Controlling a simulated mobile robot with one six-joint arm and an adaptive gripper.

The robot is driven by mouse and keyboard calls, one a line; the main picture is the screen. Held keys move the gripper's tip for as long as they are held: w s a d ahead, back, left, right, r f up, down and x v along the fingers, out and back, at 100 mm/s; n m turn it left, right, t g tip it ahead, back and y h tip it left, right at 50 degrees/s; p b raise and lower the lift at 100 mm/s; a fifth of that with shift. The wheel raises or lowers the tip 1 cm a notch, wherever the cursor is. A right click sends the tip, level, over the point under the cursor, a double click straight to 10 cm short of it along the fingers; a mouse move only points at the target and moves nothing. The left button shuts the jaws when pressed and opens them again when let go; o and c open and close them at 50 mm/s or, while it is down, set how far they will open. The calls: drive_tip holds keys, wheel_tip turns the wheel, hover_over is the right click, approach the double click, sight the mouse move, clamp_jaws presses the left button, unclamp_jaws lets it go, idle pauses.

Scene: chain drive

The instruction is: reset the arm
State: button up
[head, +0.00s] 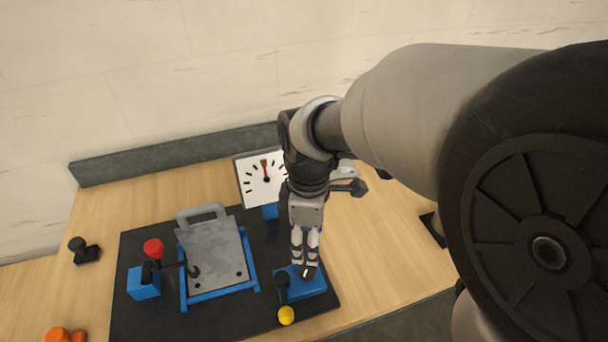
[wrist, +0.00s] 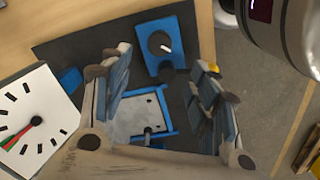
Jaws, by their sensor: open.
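My arm reaches in from the right in the head view, and my gripper (head: 304,266) points down over the right blue block (head: 312,285). In the wrist view my gripper (wrist: 168,75) shows its two fingers well apart with nothing between them. The right blue block also shows in the wrist view (wrist: 180,25), with a dark round part and a pale mark on it. A dark lever with a yellow knob (head: 286,315) is at this block; the knob is mostly hidden by a finger in the wrist view. Whether the fingertips touch the block I cannot tell.
A grey plate with a handle (head: 213,258) lies in a blue frame on the black mat (head: 135,245). A red-knobbed lever (head: 153,248) stands left of it. A dial (head: 258,190) stands behind. A black piece (head: 85,251) and an orange piece (head: 65,335) lie left.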

drive_tip(key=shift+r, duration=0.1)
idle(0.3)
drive_tip(key=s+d+r+m+t, duration=0.4)
drive_tip(key=s+d+r+m, duration=0.4)
drive_tip(key=s+d+m, duration=0.3)
drive_tip(key=s+m, duration=0.2)
drive_tip(key=m, duration=0.2)
drive_tip(key=shift+s+d+r+m+t, duration=0.3)
drive_tip(key=shift+s+r+m, duration=0.05)
drive_tip(key=shift+m, duration=0.05)
idle(0.4)
